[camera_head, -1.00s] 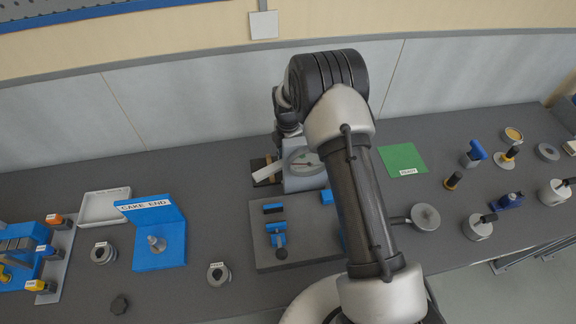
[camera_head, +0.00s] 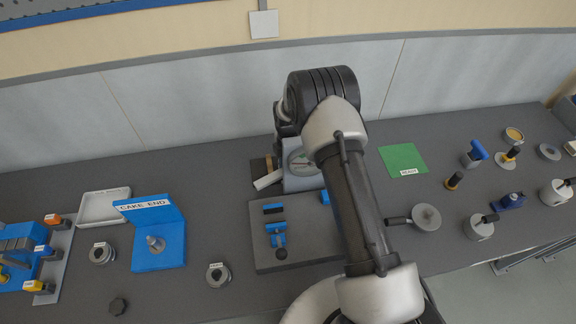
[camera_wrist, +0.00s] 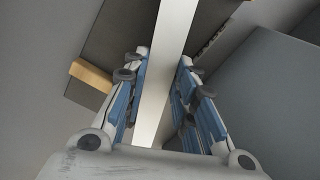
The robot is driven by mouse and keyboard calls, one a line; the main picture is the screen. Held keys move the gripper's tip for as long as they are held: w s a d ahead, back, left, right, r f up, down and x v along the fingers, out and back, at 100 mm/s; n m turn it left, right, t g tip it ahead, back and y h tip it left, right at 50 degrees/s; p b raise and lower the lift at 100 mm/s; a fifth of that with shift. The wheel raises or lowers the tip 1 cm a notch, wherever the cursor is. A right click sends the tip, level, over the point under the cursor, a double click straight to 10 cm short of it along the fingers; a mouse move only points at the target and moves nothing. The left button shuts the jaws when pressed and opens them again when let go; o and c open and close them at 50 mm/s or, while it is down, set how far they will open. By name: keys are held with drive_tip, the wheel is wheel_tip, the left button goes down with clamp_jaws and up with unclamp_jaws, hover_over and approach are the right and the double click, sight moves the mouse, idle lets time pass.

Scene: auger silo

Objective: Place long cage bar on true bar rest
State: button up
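The long cage bar (camera_wrist: 165,60) is pale and flat. In the wrist view it runs lengthwise between the fingers of my gripper (camera_wrist: 163,62), which is closed in on both its sides. Its near end is hidden by the gripper body. In the head view one end of the bar (camera_head: 267,180) shows left of the dial box, tilted; my arm hides the gripper and the rest of the bar. Below the bar is a dark plate (camera_wrist: 118,42) with a tan wooden strip (camera_wrist: 91,75). I cannot tell which part is the true bar rest, nor whether the bar touches it.
A grey box with a round dial (camera_head: 303,160) stands just right of the bar. A grey board with blue fixtures (camera_head: 262,228) lies in front. A blue CAKE END stand (camera_head: 160,240) and white tray (camera_head: 101,208) are left, a green mat (camera_head: 403,159) right.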

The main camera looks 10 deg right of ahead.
drive_tip(key=o, duration=0.4)
drive_tip(key=shift+r, duration=0.1)
wheel_tip(320, 180, up, 12)
drive_tip(key=shift+r+p, duration=0.1)
drive_tip(key=shift+p, duration=0.5)
